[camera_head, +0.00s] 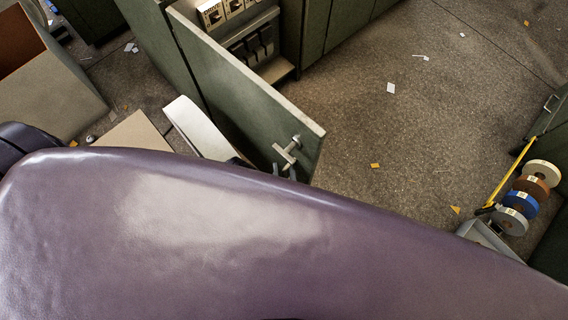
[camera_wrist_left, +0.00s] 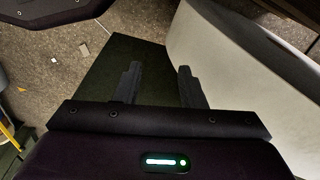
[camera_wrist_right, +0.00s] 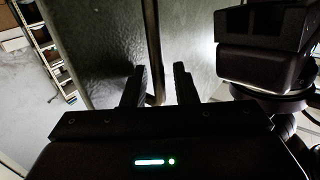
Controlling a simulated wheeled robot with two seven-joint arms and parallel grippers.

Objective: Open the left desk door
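The desk door (camera_head: 245,95) is a grey-green panel in the head view, standing swung out from its cabinet. A pale bar handle (camera_head: 287,152) sits near its free edge. My right gripper (camera_head: 283,172) shows as dark fingertips just below the handle, mostly hidden behind a large purple surface. Nothing shows gripped.
White socket units (camera_head: 212,14) and dark cables (camera_head: 256,45) sit behind the door. Tape rolls (camera_head: 522,200) stand at the right. A cardboard box (camera_head: 50,95) is at the left. The speckled floor (camera_head: 420,110) right of the door is mostly clear, with small scraps.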

